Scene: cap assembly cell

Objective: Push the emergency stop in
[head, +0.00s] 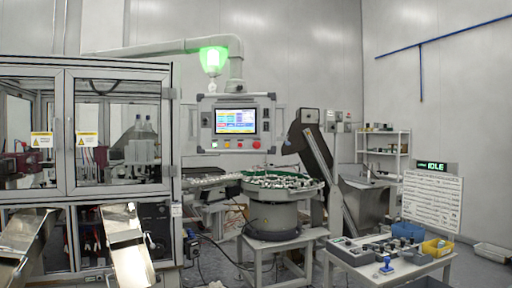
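A red button (257,144), which looks like the emergency stop, sits at the lower right of the grey control panel (205,141) in the head view. It is too small to tell whether it is pushed in or out. The panel hangs from an overhead arm, with a lit screen (236,121) above a row of small buttons. Neither of my grippers is in view.
A glass-sided machine (118,74) stands left with two metal chutes (128,245) sticking out. A bowl feeder (272,223) stands below the panel. A low table (344,271) with small boxes is at right. A green lamp (213,58) glows above; a display (437,166) reads IDLE.

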